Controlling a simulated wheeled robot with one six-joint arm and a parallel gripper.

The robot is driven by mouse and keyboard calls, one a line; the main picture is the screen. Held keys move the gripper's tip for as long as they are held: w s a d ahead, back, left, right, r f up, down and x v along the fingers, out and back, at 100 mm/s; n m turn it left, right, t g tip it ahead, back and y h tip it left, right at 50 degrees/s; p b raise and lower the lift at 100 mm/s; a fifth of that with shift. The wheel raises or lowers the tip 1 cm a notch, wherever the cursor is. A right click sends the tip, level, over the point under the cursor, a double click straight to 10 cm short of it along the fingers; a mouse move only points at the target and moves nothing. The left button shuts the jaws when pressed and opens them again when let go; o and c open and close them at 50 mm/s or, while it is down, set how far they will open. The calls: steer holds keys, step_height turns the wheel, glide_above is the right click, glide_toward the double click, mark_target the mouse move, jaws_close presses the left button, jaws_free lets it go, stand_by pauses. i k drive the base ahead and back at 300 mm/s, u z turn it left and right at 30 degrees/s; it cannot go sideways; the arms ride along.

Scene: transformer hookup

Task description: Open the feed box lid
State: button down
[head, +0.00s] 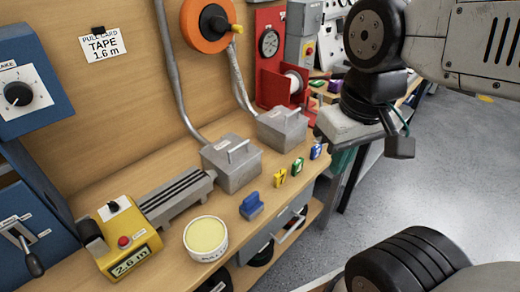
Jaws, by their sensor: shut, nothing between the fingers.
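Two grey metal boxes stand on the wooden bench, each with a closed lid, a bar handle on top and a conduit running down to it. The nearer box (231,164) is left of the farther box (282,128). I cannot tell from any readable label which one is the feed box. My gripper (400,148) hangs at the upper right, to the right of both boxes and apart from them. It looks shut and empty; its fingertips are small and dark in this view.
A yellow device (122,238) reading 2.6 m, a round tub (206,238), a blue block (251,206) and several coloured numbered tags (298,166) sit on the bench. A red spool holder (283,84) stands behind. Grey floor (460,180) at right is clear.

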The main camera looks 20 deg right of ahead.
mark_target(230, 146)
steer(key=z, duration=1.3)
steer(key=k, duration=1.15)
steer(key=u, duration=1.4)
steer(key=i, duration=0.5)
